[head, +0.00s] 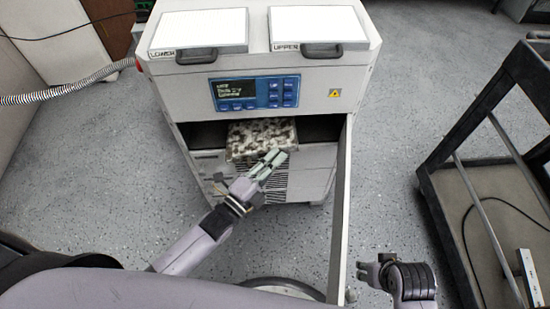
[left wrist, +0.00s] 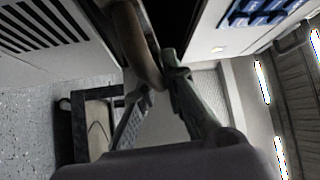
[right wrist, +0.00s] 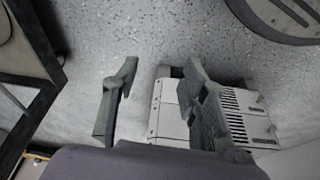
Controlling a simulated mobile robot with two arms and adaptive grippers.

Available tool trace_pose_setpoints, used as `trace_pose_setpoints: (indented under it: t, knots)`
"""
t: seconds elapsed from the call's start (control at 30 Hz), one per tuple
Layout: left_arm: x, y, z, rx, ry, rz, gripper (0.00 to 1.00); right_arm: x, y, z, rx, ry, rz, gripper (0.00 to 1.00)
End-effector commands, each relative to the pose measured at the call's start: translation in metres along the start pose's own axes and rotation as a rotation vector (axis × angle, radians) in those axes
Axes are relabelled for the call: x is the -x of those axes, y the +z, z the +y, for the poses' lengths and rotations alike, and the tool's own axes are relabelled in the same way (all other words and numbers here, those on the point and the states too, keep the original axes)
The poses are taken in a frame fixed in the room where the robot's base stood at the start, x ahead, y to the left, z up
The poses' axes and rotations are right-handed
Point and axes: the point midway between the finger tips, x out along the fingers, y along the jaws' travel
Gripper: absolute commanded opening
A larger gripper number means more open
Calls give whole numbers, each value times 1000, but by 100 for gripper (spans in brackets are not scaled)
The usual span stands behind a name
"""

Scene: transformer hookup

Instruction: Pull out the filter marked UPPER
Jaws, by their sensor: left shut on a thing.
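A grey-brown, blotchy filter (head: 262,137) sits in the dark opening under the machine's control panel, its front part showing. I cannot read a mark on it. My left gripper (head: 270,162) is at its front edge; in the left wrist view, my left gripper (left wrist: 160,78) is shut on a brown curved handle (left wrist: 136,42). Two clean white filters with dark handles lie on the machine's top, one beside the label LOWER (head: 198,32), one beside the label UPPER (head: 318,28). My right gripper (head: 368,274) is open and empty, low at the right; it also shows in the right wrist view (right wrist: 160,78).
The machine (head: 254,72) has a blue control panel (head: 256,93). Its door (head: 341,210) stands open toward me, between my two grippers. A dark-framed cart (head: 434,172) stands at the right. A ribbed hose (head: 70,90) runs at the left.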

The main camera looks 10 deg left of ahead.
Motion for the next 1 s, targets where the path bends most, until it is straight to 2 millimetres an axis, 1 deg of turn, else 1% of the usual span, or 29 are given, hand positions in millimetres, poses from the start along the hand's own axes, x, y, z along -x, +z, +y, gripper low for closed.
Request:
trace_pose_setpoints:
  t: [0.37,1.0]
  knots:
    - [2,-2,-1,0,-2,0,0,-2,0,0,0,0,-1,40]
    - [31,-31,-1,1,-2,0,0,-50,16,-3,4,-5,-28,40]
